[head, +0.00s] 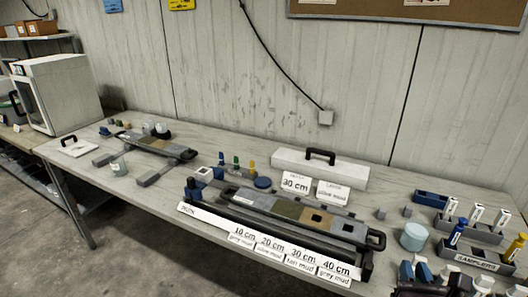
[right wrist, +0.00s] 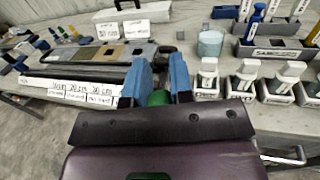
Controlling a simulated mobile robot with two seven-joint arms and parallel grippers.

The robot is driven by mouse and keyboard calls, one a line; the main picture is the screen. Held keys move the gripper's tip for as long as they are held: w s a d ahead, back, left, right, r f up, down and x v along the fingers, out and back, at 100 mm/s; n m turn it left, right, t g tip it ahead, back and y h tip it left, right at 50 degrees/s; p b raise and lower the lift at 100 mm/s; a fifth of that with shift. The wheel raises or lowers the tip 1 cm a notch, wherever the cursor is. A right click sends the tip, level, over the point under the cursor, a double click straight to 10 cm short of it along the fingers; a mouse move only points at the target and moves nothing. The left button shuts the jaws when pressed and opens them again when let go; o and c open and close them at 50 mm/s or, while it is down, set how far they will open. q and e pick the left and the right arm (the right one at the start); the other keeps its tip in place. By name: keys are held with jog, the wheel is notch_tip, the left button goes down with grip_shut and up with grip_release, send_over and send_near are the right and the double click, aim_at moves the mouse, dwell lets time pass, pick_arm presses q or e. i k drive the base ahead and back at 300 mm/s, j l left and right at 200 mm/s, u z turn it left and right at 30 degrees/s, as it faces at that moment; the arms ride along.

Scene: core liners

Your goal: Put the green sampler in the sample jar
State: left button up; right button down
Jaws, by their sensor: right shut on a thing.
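My right gripper (head: 424,272) is at the bottom right of the head view, in front of the sampler rack. In the right wrist view its blue fingers (right wrist: 160,82) are shut on the green sampler (right wrist: 158,97). Only a small green part shows between the fingers; the rest is hidden. A pale blue-green jar (head: 413,236), which looks like the sample jar, stands upright on the table beyond the gripper. It also shows in the right wrist view (right wrist: 210,43), apart from the gripper and to its right. My left gripper is not in view.
The sampler rack (head: 475,259) holds a blue sampler (head: 457,233) and a yellow one (head: 515,247). White-capped bottles (right wrist: 247,78) stand near the gripper. A long core tray (head: 290,211) lies left of the jar. A blue tray (head: 431,198) lies behind it.

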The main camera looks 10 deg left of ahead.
aim_at(120, 173)
jog(key=i+j, duration=0.1)
jog(key=j, duration=0.25)
jog(key=i+j+u, duration=0.1)
jog(key=j, duration=0.3)
jog(key=i+j, duration=0.1)
jog(key=j, duration=0.25)
jog(key=i+j+u, duration=0.1)
jog(key=j, duration=0.25)
jog(key=i+j+u, duration=0.1)
jog(key=i+j, duration=0.2)
jog(key=j, duration=0.3)
jog(key=i+j+u, duration=0.15)
jog(key=i+j, duration=0.2)
jog(key=j, duration=0.25)
jog(key=i+j+u, duration=0.1)
jog(key=i+j, duration=0.25)
jog(key=j, duration=0.2)
jog(key=i+j+u, duration=0.1)
jog(key=i+j, duration=0.3)
jog(key=j, duration=0.15)
